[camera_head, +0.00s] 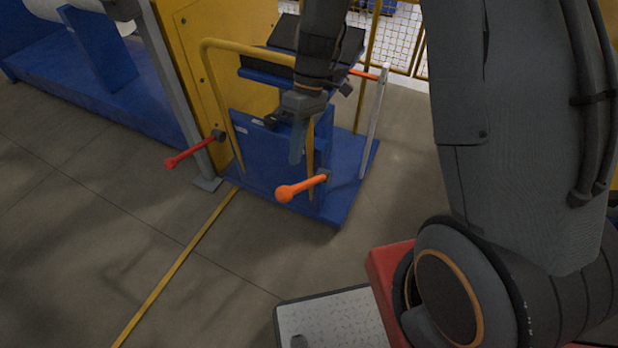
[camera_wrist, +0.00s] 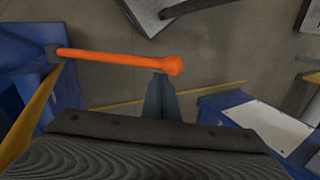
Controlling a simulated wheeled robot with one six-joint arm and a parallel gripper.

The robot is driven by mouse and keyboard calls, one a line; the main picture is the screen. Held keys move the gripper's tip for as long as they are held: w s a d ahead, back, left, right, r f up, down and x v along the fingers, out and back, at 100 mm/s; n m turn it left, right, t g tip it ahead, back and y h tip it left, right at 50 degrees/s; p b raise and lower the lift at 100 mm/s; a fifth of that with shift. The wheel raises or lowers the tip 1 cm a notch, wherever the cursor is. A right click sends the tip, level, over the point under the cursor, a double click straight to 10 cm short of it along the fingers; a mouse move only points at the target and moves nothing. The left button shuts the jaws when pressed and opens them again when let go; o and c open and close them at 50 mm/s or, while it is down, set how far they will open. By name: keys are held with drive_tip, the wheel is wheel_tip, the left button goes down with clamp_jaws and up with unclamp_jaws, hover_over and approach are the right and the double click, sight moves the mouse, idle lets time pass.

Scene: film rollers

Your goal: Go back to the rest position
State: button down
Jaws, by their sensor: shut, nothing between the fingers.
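My gripper (camera_head: 296,155) hangs pointing down in front of the blue machine stand in the head view, its fingers shut and empty. In the wrist view its fingertips (camera_wrist: 160,80) show just below the ball end of an orange lever (camera_wrist: 115,60). That orange lever (camera_head: 303,187) also shows in the head view, sticking out from the stand just below the fingers. I cannot tell whether fingers and lever touch. My arm reaches across the top and right of the head view.
A blue stand (camera_head: 352,170) with a yellow tube frame (camera_head: 222,100) surrounds the gripper closely. A red lever (camera_head: 190,152) sticks out at the left. A yellow fence (camera_head: 408,45) stands behind. Floor (camera_head: 90,200) is free at front left.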

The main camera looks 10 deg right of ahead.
drive_tip(key=shift+w+d+r, duration=0.2)
drive_tip(key=shift+d+r, duration=0.05)
drive_tip(key=shift+r, duration=0.1)
idle(0.3)
drive_tip(key=s+d+r+m+t+h, duration=0.3)
drive_tip(key=s+d+r+m+t, duration=0.1)
drive_tip(key=s+d+r+m, duration=0.5)
drive_tip(key=shift+s+d+r+t, duration=0.4)
drive_tip(key=shift+s+d+r, duration=0.1)
drive_tip(key=shift+d, duration=0.5)
idle(0.8)
